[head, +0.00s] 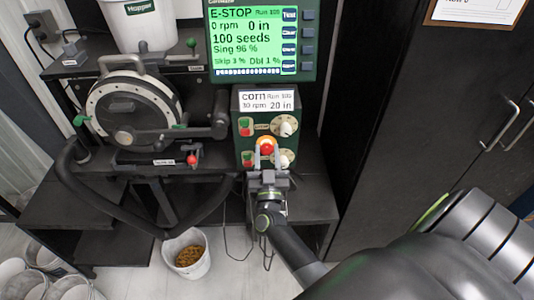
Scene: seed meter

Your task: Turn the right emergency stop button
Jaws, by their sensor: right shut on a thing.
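The fingers hide the button's lower edge. A display (262,40) above reads "E-STOP", 0 rpm, 0 in and 100 seeds. My left gripper is not in view.
The control box (245,160) carries a card, two dials and red-and-green switches. Left of it stand the round seed meter (130,105), a red knob (192,160) and a black hose. A white bucket (193,270) stands below. A black cabinet (440,120) is right.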

